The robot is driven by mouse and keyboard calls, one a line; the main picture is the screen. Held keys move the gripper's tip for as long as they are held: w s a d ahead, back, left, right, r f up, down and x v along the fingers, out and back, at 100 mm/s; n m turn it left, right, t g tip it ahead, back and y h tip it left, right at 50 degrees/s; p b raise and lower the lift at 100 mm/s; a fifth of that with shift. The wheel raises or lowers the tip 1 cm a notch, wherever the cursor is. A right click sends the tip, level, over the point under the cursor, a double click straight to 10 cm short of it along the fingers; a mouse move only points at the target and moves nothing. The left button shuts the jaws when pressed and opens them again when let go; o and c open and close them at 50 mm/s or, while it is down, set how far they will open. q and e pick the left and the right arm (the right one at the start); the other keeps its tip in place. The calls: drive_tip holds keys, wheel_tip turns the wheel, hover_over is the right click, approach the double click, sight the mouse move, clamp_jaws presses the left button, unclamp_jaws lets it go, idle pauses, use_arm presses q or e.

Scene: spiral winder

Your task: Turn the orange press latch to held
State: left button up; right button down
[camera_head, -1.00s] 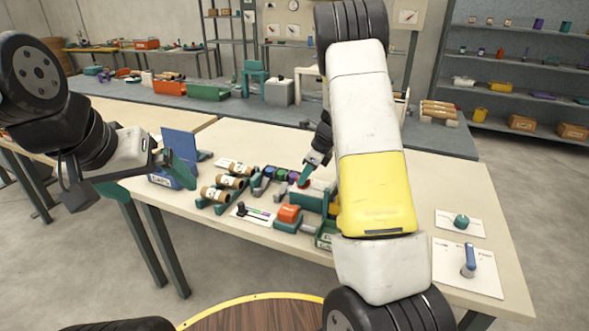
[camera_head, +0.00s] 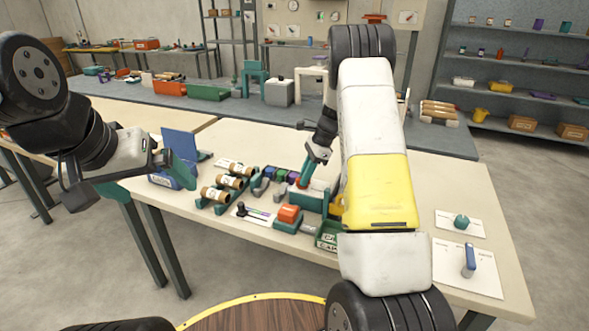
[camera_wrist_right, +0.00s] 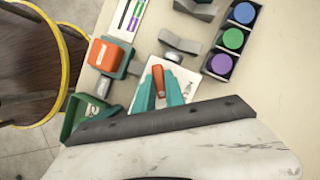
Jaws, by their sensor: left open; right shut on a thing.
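The orange latch (camera_wrist_right: 158,76) is a short, rounded orange-red lever over a white marked card (camera_wrist_right: 184,82) in the right wrist view. My right gripper (camera_wrist_right: 159,88) has its green fingers on either side of the lever, shut on it. The card's marks are too small to read, so the latch setting cannot be told. In the head view my right gripper (camera_head: 302,182) points down at the table bench, partly beside my own forearm. My left gripper (camera_head: 184,172) is open and empty at the left, above the table edge by a blue bin.
An orange block on a green base (camera_head: 289,215) stands close to the right gripper, with a green bin (camera_head: 327,238) nearby. Brown rolls (camera_head: 222,187) lie on a rack to the left. Coloured round pieces (camera_wrist_right: 232,39) sit in a dark holder. The table's right middle is clear.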

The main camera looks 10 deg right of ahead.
drive_tip(key=n+g, duration=0.1)
drive_tip(key=n, duration=0.1)
drive_tip(key=n+g, duration=0.1)
drive_tip(key=n, duration=0.2)
drive_tip(key=shift+w+n+h, duration=0.2)
drive_tip(key=shift+n+h, duration=0.1)
drive_tip(key=shift+h, duration=0.1)
drive_tip(key=n, duration=0.2)
drive_tip(key=n+g+h, duration=0.1)
drive_tip(key=n, duration=0.2)
drive_tip(key=shift+w+a+g, duration=0.1)
drive_tip(key=shift+g, duration=0.2)
drive_tip(key=shift+n, duration=0.3)
drive_tip(key=c, duration=1.4)
unclamp_jaws()
drive_tip(key=v, duration=0.7)
drive_tip(key=shift+r, duration=0.35)
